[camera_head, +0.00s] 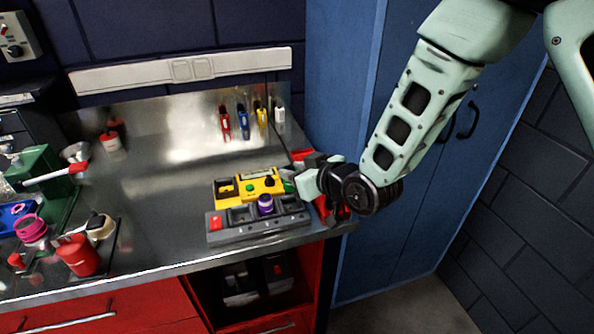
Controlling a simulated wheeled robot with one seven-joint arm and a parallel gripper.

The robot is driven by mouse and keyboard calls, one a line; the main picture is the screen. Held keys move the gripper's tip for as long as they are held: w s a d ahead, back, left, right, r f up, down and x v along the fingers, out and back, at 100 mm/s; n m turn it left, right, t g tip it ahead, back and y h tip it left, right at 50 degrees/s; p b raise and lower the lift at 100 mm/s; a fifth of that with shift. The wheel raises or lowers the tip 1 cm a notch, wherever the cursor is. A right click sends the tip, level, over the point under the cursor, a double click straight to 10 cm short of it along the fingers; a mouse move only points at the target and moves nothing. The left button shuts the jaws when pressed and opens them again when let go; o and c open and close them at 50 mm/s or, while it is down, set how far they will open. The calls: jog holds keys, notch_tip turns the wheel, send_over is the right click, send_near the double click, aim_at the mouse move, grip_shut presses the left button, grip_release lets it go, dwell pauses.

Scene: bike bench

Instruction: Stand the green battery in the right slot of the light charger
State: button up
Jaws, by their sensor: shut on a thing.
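A grey charger (245,236) with a red patch at its left end lies near the bench's front edge. A purple cylinder (265,204) stands upright in its middle part. My gripper (292,184) is above the charger's right end, coming in from the right. A small green piece (288,187) shows at its fingertips, and I take this to be the green battery, held between them. Most of the battery is hidden by the fingers. The charger's right slot is partly hidden, and I cannot tell whether the battery touches it.
A yellow device (227,190) with a display and a green knob sits right behind the charger. Red, blue and yellow tools (243,122) lean at the back. A red cup (79,256) and other items crowd the left. The bench's middle is clear.

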jog(key=shift+f+b, duration=1.7)
jog(key=shift+f, duration=1.25)
jog(key=shift+b, duration=0.45)
jog(key=shift+f+b, duration=0.55)
jog(key=o, duration=0.8)
jog(key=shift+p+v, duration=0.3)
jog(key=shift+v, duration=5.25)
jog(key=shift+a, duration=0.1)
